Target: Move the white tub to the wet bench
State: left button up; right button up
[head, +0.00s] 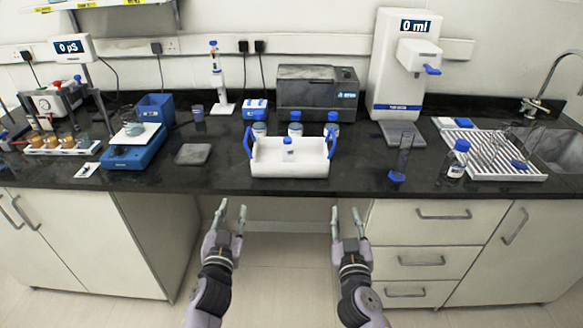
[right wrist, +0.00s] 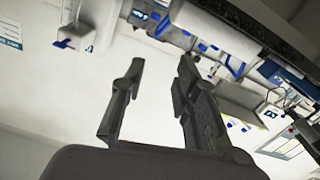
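A white tub (head: 272,170) with blue handles on its left and right ends sits on the black bench top near its front edge. A small blue-capped bottle (head: 289,149) shows inside it. My left gripper (head: 231,206) is open and empty, in front of the bench and below the tub's left end. My right gripper (head: 347,210) is open and empty, in front of the bench and below and right of the tub. Its spread fingers also show in the right wrist view (right wrist: 155,100). Neither gripper touches the tub.
Several blue-capped bottles (head: 295,126) stand just behind the tub. A cylinder (head: 402,158) and a bottle (head: 456,160) stand to its right, before a white drying rack (head: 527,174) and a sink (head: 562,148). A balance (head: 135,146) and a grey pad (head: 193,154) are to its left.

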jog(key=s, duration=0.9)
jog(key=shift+a+r, duration=0.3)
